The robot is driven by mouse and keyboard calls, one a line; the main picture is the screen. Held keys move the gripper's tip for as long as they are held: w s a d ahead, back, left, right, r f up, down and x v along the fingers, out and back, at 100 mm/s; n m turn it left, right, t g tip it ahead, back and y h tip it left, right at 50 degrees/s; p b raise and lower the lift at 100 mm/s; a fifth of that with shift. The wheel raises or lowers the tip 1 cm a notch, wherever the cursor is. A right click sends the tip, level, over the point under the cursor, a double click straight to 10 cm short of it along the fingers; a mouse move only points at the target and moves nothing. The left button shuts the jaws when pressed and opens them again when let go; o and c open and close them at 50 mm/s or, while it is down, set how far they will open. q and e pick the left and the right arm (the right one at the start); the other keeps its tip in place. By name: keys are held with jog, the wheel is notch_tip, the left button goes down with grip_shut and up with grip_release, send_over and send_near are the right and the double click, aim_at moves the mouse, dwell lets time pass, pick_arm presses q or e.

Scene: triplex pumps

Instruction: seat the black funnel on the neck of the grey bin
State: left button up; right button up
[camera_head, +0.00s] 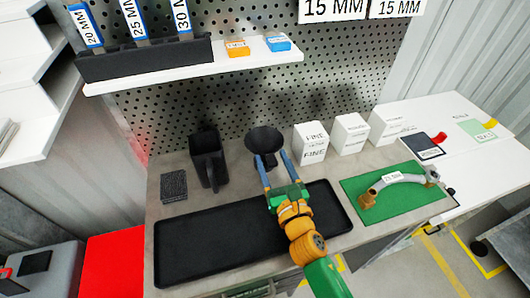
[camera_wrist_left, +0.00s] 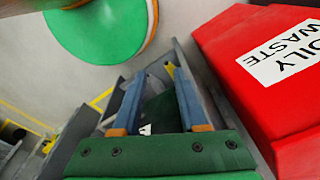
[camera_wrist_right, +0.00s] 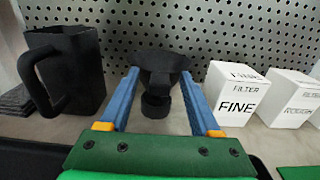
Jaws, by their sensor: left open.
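The black funnel (camera_head: 264,139) stands upright at the back of the bench, wide mouth up; the right wrist view shows it (camera_wrist_right: 160,66) with its dark lower part. My right gripper (camera_head: 272,165) reaches it from the front. Its blue fingers (camera_wrist_right: 160,76) are spread, one on each side of the funnel; I see no clear grip. A grey bin (camera_head: 52,268) with a dark patch on top is at the lower left; I cannot make out its neck. My left gripper (camera_wrist_left: 160,75) is open and empty, low down beside a red bin marked OILY WASTE (camera_wrist_left: 265,75), and out of the head view.
A black jug (camera_head: 207,158) stands left of the funnel, white filter boxes (camera_head: 312,143) to its right. A black tray (camera_head: 200,250) lies in front. A shelf (camera_head: 215,67) overhangs the back.

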jog(key=shift+s, duration=0.2)
jog(key=c, duration=0.7)
jog(key=shift+w, duration=0.1)
grip_shut()
